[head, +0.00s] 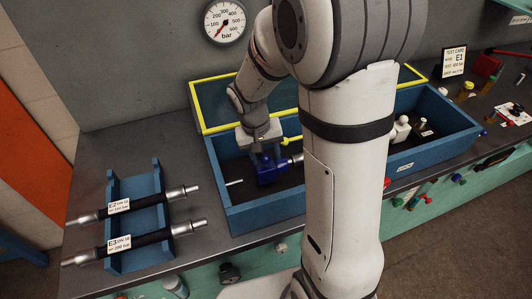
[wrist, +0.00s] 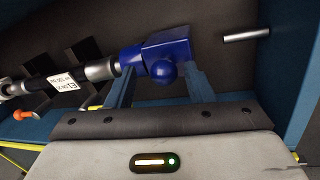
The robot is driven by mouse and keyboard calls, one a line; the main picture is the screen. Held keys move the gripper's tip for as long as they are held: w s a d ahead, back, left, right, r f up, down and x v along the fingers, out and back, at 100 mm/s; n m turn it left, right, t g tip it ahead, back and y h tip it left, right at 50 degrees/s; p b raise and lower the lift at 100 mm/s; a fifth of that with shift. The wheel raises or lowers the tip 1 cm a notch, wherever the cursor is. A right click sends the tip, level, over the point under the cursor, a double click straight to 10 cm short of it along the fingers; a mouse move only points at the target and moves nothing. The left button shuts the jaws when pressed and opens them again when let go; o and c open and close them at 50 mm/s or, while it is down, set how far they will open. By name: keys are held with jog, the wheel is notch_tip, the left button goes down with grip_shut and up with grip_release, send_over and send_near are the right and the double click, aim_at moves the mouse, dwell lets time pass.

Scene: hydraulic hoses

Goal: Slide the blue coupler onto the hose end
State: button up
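The blue coupler (head: 271,171) is in the blue tray, below my gripper (head: 265,157). In the wrist view, the coupler (wrist: 168,50) has a round knob facing my gripper (wrist: 160,82). The two fingers flank it and appear shut on its body. The hose (wrist: 38,86) lies to the coupler's left in the wrist view, with a white E1 label and a silver end (wrist: 101,70). The coupler's narrow collar meets this end; I cannot tell whether it is over it or only touching. In the head view the silver end (head: 297,158) shows, but my arm hides the rest of the hose.
The blue tray (head: 262,214) has raised walls and a yellow-edged panel behind. A thin silver rod (head: 235,182) stands out inside it, left of the coupler. A blue rack (head: 139,257) with two labelled hoses is at left. The E1 test card (head: 454,62) stands at right.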

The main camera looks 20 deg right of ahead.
jog(key=shift+w+r, duration=0.1)
jog(key=shift+r, duration=0.05)
jog(key=r, duration=0.3)
jog(key=a+r, duration=0.1)
jog(key=r, duration=0.3)
jog(key=shift+a+b, duration=0.2)
jog(key=shift+b, duration=0.15)
jog(key=shift+r, duration=0.2)
